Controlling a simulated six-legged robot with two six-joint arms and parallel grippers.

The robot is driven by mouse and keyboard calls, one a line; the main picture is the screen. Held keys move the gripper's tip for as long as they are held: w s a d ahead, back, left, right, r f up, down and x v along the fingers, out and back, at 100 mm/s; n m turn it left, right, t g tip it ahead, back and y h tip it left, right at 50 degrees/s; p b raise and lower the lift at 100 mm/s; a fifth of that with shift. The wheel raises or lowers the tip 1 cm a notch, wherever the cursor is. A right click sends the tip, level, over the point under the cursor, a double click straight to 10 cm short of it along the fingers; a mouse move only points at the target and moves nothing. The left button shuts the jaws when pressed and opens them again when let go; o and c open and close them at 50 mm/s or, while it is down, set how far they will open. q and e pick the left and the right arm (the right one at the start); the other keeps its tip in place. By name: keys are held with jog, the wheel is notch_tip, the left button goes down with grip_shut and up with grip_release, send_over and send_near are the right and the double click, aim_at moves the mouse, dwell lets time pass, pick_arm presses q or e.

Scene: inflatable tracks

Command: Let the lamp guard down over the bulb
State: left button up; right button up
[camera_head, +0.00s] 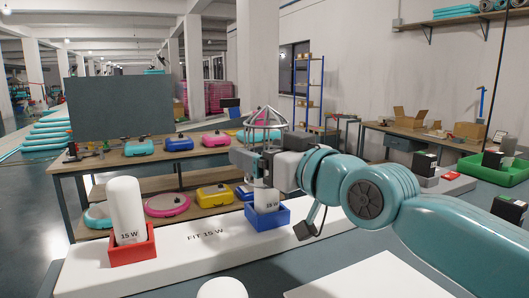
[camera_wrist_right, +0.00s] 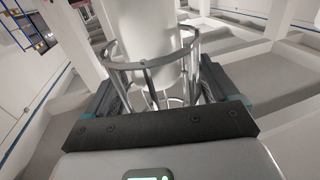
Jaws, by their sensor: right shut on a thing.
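My right gripper (camera_head: 262,160) comes in from the right and is shut on the wire lamp guard (camera_head: 265,117). The guard's domed top stands above the jaws, over a white bulb (camera_head: 266,201) in a blue box (camera_head: 282,217). In the right wrist view the guard's metal ring (camera_wrist_right: 150,63) appears around the white bulb (camera_wrist_right: 145,30), between the two fingers (camera_wrist_right: 165,95). The bulb's upper part is hidden by my gripper in the head view. Another white bulb (camera_head: 126,210), marked 15 W, stands upright in a red box (camera_head: 133,251). My left gripper is not in view.
Both boxes sit on a white board (camera_head: 195,255) lettered FIT 15 W. A rounded white top (camera_head: 222,289) shows at the bottom edge. A green tray (camera_head: 497,170) and small dark boxes (camera_head: 425,162) are at right. A bench (camera_head: 190,158) with coloured cases stands behind.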

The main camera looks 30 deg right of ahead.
jog(key=shift+f+b, duration=2.2)
jog(key=shift+f, duration=0.05)
jog(key=o, duration=0.8)
jog(key=s+d+b, duration=0.1)
jog(key=s+d, duration=0.1)
jog(key=s, duration=1.4)
jog(key=shift+d, duration=0.4)
jog(key=shift+s, duration=0.15)
